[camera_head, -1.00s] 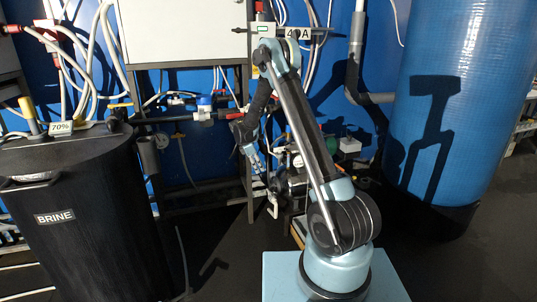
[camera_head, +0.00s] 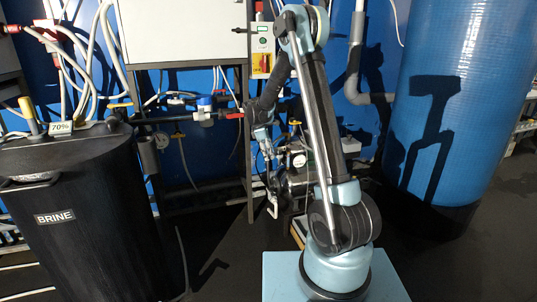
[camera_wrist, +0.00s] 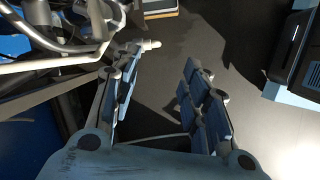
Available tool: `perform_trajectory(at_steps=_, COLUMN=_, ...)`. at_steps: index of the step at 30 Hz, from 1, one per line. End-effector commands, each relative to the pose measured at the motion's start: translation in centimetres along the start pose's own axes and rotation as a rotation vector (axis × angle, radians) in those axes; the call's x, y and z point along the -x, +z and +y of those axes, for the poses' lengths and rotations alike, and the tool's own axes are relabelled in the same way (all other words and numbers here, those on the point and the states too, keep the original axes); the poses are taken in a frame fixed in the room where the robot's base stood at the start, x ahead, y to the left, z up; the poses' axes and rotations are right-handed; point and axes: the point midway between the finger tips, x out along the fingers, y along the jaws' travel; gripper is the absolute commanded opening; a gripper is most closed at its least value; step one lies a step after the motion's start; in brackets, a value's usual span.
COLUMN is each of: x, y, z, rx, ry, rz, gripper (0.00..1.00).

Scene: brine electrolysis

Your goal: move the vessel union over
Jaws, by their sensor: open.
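My gripper (camera_wrist: 162,85) is open in the wrist view, its two blue-padded fingers apart with only dark floor seen between them. In the head view my gripper (camera_head: 266,150) hangs in front of the pipe rack, left of my arm's column. I cannot pick out the vessel union with certainty.
A black brine tank (camera_head: 85,225) stands at the left and a large blue vessel (camera_head: 455,110) at the right. Open dark floor (camera_head: 215,235) lies between the tank and my base.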

Motion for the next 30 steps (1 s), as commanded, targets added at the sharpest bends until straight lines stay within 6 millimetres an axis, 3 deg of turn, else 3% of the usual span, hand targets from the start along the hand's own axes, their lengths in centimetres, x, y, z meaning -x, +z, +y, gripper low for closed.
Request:
perform_trajectory(at_steps=10, x=0.2, y=0.1, z=-0.1, rx=-0.005, ry=0.0, rz=0.002, gripper=0.42)
perform_trajectory(at_steps=16, x=-0.4, y=-0.8, z=0.2, rx=0.011, ry=0.001, rz=-0.011, gripper=0.0)
perform_trajectory(at_steps=20, x=-2.1, y=-2.9, z=1.1, rx=0.053, ry=0.006, rz=-0.047, gripper=0.0)
perform_trajectory(at_steps=30, x=-8.7, y=-10.6, z=2.5, rx=0.193, ry=0.026, rz=-0.183, gripper=0.0)
